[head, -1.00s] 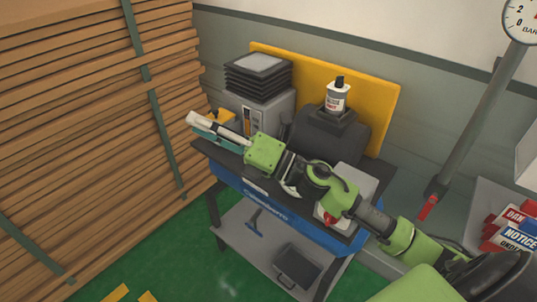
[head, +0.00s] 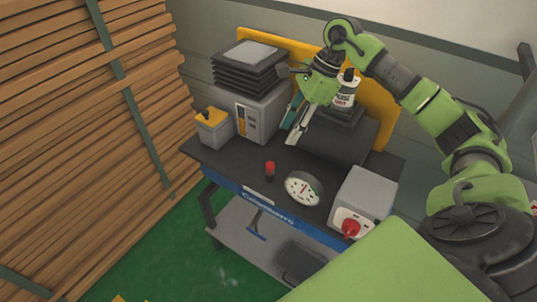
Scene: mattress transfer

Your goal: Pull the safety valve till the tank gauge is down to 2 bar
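A dark tank (head: 338,142) lies on the workbench. A white round gauge (head: 304,188) faces up in front of it; its red needle shows, but the numbers are too small to read. A small red-topped part (head: 269,168), possibly the safety valve, stands left of the gauge. My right gripper (head: 292,134) points down over the bench, left of the tank and behind the red-topped part, apart from it in the picture. A pale finger and a teal strip show; whether they are open or closed is unclear. My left gripper is out of view.
A grey box with a red knob (head: 367,197) stands right of the gauge. A grey unit with dark stacked trays (head: 249,68), a small yellow-topped box (head: 213,128) and a bottle (head: 345,92) stand behind. Stacked planks (head: 90,150) fill the left. The bench's front left is clear.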

